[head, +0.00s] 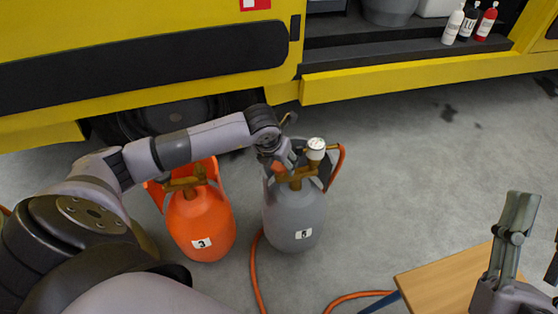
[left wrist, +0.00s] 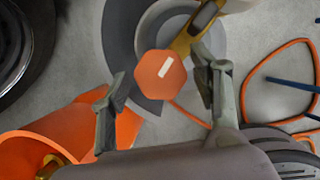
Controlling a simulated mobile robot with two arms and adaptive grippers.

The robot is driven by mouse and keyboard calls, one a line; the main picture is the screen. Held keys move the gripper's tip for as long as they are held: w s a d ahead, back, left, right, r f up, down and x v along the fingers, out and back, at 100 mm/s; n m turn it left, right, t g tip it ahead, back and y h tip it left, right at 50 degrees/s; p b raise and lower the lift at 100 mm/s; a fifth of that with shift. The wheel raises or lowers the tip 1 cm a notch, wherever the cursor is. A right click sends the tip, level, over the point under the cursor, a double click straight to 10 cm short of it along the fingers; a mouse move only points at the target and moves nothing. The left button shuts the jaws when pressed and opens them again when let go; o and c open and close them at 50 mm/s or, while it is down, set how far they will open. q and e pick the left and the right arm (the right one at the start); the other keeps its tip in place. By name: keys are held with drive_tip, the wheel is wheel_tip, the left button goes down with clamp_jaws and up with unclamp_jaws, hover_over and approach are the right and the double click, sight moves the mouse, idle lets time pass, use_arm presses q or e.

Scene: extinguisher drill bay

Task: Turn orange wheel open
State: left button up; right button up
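The orange wheel (left wrist: 160,78) is a six-sided knob with a white bar mark. In the left wrist view it sits between the two fingertips of my left gripper (left wrist: 162,88), with a gap on each side. The gripper is open. In the head view my left gripper (head: 285,158) is at the top of the grey cylinder (head: 293,218) labelled 5, beside its white gauge (head: 316,148), and mostly hides the wheel. My right gripper (head: 530,245) is at the right edge, partly cut off, with its fingers apart, over the wooden table.
An orange cylinder (head: 201,224) labelled 3 stands close left of the grey one. An orange hose (head: 256,276) runs along the floor. A wooden table (head: 440,275) is at lower right. A yellow vehicle (head: 400,82) with bottles (head: 469,22) stands behind.

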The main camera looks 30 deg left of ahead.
use_arm(q)
drive_tip(key=shift+o, duration=0.5)
drive_tip(key=v, duration=1.2)
